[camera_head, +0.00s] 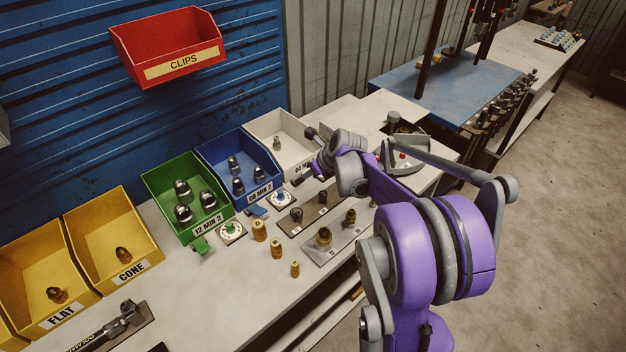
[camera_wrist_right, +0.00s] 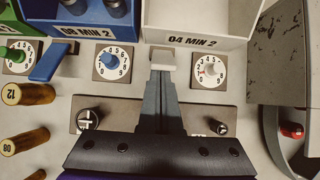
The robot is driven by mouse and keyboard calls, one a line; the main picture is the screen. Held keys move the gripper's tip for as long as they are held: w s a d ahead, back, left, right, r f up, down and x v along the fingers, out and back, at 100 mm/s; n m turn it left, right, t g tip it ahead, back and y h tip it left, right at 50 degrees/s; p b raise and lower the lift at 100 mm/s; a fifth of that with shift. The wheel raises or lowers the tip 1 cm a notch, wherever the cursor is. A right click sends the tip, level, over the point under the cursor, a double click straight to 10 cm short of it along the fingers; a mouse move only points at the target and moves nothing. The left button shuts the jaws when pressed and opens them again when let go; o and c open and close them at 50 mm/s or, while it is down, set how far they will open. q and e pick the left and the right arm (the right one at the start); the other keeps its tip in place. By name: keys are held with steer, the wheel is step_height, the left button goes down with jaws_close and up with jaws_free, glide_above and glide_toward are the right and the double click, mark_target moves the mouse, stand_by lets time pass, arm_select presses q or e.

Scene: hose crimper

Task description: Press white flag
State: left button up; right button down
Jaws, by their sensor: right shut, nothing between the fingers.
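The white flag (camera_wrist_right: 163,57) is a small pale tab below the front of the white bin marked 04 MIN 2 (camera_wrist_right: 197,40) in the right wrist view. My right gripper (camera_wrist_right: 161,76) is shut and empty, with its fingertips right at the flag's lower edge. I cannot tell whether they touch. In the head view my right gripper (camera_head: 298,181) is in front of the white bin (camera_head: 275,125), and I cannot make out the white flag there. My left gripper is not in view.
A blue flag (camera_wrist_right: 48,62) and a green flag (camera_head: 200,245) sit by their bins. Numbered dials (camera_wrist_right: 208,72) flank the white flag. Brass fittings (camera_head: 259,230) and plates with fittings (camera_head: 337,245) stand on the bench. A red CLIPS bin (camera_head: 170,45) hangs above.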

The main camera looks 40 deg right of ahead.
mark_target(305, 171)
steer(key=shift+w+a+r, duration=0.1)
steer(key=shift+w+r, duration=0.25)
steer(key=shift+w, duration=0.2)
steer(key=shift+w+r, duration=0.35)
steer(key=shift+w, duration=0.2)
steer(key=shift+r, duration=0.8)
steer(key=v, duration=1.1)
steer(key=shift+a+f, duration=0.1)
